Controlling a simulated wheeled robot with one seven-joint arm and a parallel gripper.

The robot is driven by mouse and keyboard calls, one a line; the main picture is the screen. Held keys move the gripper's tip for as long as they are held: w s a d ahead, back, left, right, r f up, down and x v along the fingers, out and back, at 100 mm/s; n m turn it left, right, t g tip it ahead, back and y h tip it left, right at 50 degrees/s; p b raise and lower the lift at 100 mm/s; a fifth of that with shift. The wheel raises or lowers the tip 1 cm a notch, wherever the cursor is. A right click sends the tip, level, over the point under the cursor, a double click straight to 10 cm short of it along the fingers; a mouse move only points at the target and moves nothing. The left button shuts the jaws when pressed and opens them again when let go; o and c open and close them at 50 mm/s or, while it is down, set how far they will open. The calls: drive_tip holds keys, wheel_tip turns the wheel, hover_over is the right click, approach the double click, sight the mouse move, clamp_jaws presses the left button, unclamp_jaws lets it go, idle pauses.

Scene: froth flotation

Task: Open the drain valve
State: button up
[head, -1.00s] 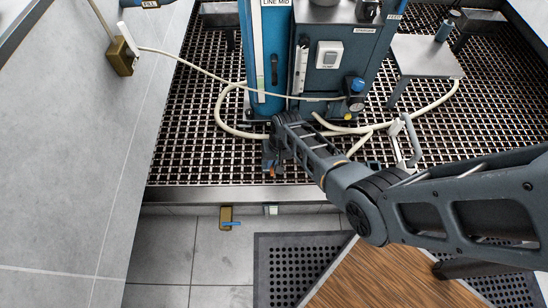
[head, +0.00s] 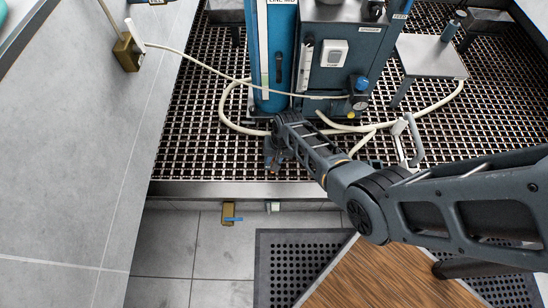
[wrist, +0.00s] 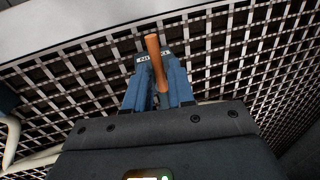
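An orange-brown lever (wrist: 156,62) shows in the wrist view, standing between the two blue fingers of my gripper (wrist: 157,82). I take it to be the drain valve's handle, though the valve body is hidden. A small label plate shows behind the lever, its text too blurred to read. The lever lies in the finger gap, close to both fingers; I cannot tell whether they touch it. In the head view my gripper (head: 274,160) is low over the grating, in front of the blue column (head: 268,60). My arm hides part of that spot.
A grey-blue control cabinet (head: 338,58) stands beside the column. Pale hoses (head: 235,122) loop over the grating (head: 190,130). A brass block with a blue handle (head: 232,219) sits below the grating's front edge. A small steel table (head: 430,56) stands to the right.

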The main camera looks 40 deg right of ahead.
drive_tip(key=shift+o, duration=1.3)
wheel_tip(320, 180, up, 8)
drive_tip(key=s+d+p, duration=0.1)
drive_tip(key=p, duration=0.2)
drive_tip(key=shift+p, duration=0.4)
drive_tip(key=shift+s+f, duration=0.15)
